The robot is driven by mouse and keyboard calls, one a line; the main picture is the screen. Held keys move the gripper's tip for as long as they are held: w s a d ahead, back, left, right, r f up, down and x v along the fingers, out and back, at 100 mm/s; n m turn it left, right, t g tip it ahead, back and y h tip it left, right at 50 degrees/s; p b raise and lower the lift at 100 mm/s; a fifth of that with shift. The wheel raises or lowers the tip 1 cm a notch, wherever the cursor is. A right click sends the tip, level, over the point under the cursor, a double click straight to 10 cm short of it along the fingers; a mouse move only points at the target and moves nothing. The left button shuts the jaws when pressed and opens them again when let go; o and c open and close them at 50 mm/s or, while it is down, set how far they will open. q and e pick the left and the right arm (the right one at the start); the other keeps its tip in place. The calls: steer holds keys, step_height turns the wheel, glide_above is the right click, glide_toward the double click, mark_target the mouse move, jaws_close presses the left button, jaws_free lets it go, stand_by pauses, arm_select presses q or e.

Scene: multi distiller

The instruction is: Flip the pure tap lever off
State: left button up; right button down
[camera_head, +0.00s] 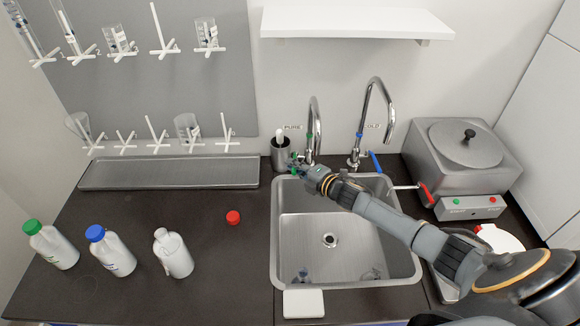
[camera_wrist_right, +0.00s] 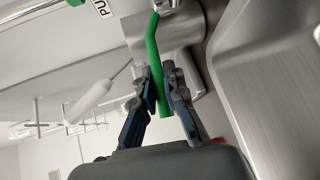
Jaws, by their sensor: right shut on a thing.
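The pure tap (camera_head: 314,130) is the chrome gooseneck beside the PURE label at the back left of the sink. Its green lever (camera_wrist_right: 155,70) shows in the right wrist view, with its lower end between the fingers. My right gripper (camera_head: 299,170) reaches over the sink to the tap's base, and in the right wrist view (camera_wrist_right: 163,92) its two fingers stand on either side of the lever, shut on it. In the head view the gripper hides most of the lever. My left gripper is not in view.
The cold tap (camera_head: 374,115) with a blue lever (camera_head: 375,161) stands right of the pure tap. The sink (camera_head: 330,275) lies below my arm. A distiller (camera_head: 465,160) stands right. Several bottles (camera_head: 110,250) stand left.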

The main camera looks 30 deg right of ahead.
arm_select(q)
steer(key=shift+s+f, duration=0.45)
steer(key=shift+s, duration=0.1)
arm_select(e)
steer(key=shift+s+d+n+g+y, duration=0.2)
steer(key=shift+d+n+g+y, duration=0.1)
steer(key=shift+n+y, duration=0.25)
steer(key=c, duration=1.4)
jaws_free()
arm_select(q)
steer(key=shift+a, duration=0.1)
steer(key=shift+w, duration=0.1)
arm_select(e)
steer(key=v, duration=1.2)
steer(key=shift+d+f, duration=0.15)
